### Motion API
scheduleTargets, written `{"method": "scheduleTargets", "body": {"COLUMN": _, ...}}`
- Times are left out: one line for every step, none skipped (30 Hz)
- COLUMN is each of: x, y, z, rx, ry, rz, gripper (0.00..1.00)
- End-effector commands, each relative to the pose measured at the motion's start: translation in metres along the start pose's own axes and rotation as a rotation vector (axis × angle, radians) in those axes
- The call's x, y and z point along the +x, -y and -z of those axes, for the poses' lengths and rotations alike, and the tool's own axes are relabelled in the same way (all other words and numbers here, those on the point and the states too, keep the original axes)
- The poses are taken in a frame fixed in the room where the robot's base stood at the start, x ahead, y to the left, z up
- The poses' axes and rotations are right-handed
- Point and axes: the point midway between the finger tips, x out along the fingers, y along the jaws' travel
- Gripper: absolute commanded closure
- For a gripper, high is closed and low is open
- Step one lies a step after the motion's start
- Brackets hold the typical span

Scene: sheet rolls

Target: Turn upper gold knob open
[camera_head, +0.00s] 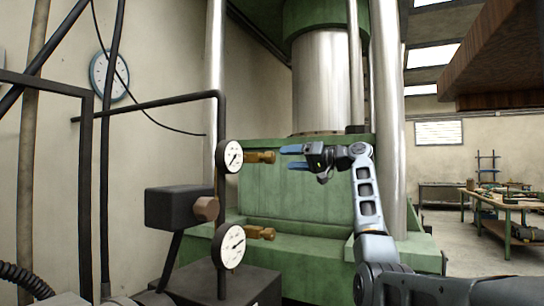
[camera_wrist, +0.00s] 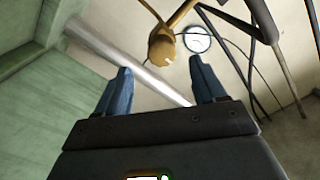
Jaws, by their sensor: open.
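The upper gold knob (camera_head: 262,157) sticks out to the right of the upper white gauge (camera_head: 229,156) on a dark vertical pipe. My gripper (camera_head: 291,157) is open, its blue fingers pointing left toward the knob, a short gap to its right and at about its height. In the wrist view the gold knob (camera_wrist: 162,48) shows ahead, beyond the tips and roughly between the lines of the two blue fingers of my gripper (camera_wrist: 160,75). Nothing is between the fingers. A second, lower gold knob (camera_head: 260,233) sits beside the lower gauge (camera_head: 231,246).
A green press (camera_head: 290,190) with shiny columns (camera_head: 388,120) stands behind my arm. A dark box (camera_head: 178,207) with a copper-coloured knob is left of the pipe. A wall clock (camera_head: 109,75) hangs at the left. Green workbenches (camera_head: 495,205) stand far right.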

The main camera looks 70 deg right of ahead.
Motion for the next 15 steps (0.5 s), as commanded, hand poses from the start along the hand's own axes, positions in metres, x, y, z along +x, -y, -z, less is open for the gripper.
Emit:
{"method": "scheduleTargets", "body": {"x": 0.001, "y": 0.003, "z": 0.003, "rx": 0.0, "ry": 0.005, "rz": 0.004, "gripper": 0.3}}
{"method": "scheduleTargets", "body": {"x": 0.002, "y": 0.004, "z": 0.003, "rx": 0.0, "ry": 0.006, "rz": 0.006, "gripper": 0.3}}
{"method": "scheduleTargets", "body": {"x": 0.005, "y": 0.004, "z": 0.004, "rx": 0.001, "ry": 0.008, "rz": 0.007, "gripper": 0.3}}
{"method": "scheduleTargets", "body": {"x": 0.008, "y": 0.004, "z": 0.004, "rx": 0.001, "ry": 0.008, "rz": 0.007, "gripper": 0.3}}
{"method": "scheduleTargets", "body": {"x": 0.011, "y": 0.005, "z": 0.004, "rx": 0.001, "ry": 0.009, "rz": 0.007, "gripper": 0.3}}
{"method": "scheduleTargets", "body": {"x": 0.017, "y": 0.005, "z": 0.004, "rx": 0.0, "ry": 0.009, "rz": 0.007, "gripper": 0.3}}
{"method": "scheduleTargets", "body": {"x": 0.021, "y": 0.005, "z": 0.004, "rx": 0.0, "ry": 0.008, "rz": 0.006, "gripper": 0.3}}
{"method": "scheduleTargets", "body": {"x": 0.026, "y": 0.005, "z": 0.004, "rx": 0.0, "ry": 0.009, "rz": 0.006, "gripper": 0.3}}
{"method": "scheduleTargets", "body": {"x": 0.032, "y": 0.005, "z": 0.004, "rx": 0.001, "ry": 0.008, "rz": 0.006, "gripper": 0.3}}
{"method": "scheduleTargets", "body": {"x": 0.037, "y": 0.005, "z": 0.004, "rx": 0.002, "ry": 0.007, "rz": 0.006, "gripper": 0.3}}
{"method": "scheduleTargets", "body": {"x": 0.042, "y": 0.005, "z": 0.004, "rx": 0.002, "ry": 0.008, "rz": 0.007, "gripper": 0.3}}
{"method": "scheduleTargets", "body": {"x": 0.048, "y": 0.005, "z": 0.004, "rx": 0.001, "ry": 0.008, "rz": 0.006, "gripper": 0.3}}
{"method": "scheduleTargets", "body": {"x": 0.053, "y": 0.005, "z": 0.003, "rx": 0.001, "ry": 0.008, "rz": 0.006, "gripper": 0.3}}
{"method": "scheduleTargets", "body": {"x": 0.057, "y": 0.005, "z": 0.003, "rx": 0.001, "ry": 0.008, "rz": 0.006, "gripper": 0.3}}
{"method": "scheduleTargets", "body": {"x": 0.061, "y": 0.005, "z": 0.004, "rx": 0.001, "ry": 0.007, "rz": 0.006, "gripper": 0.3}}
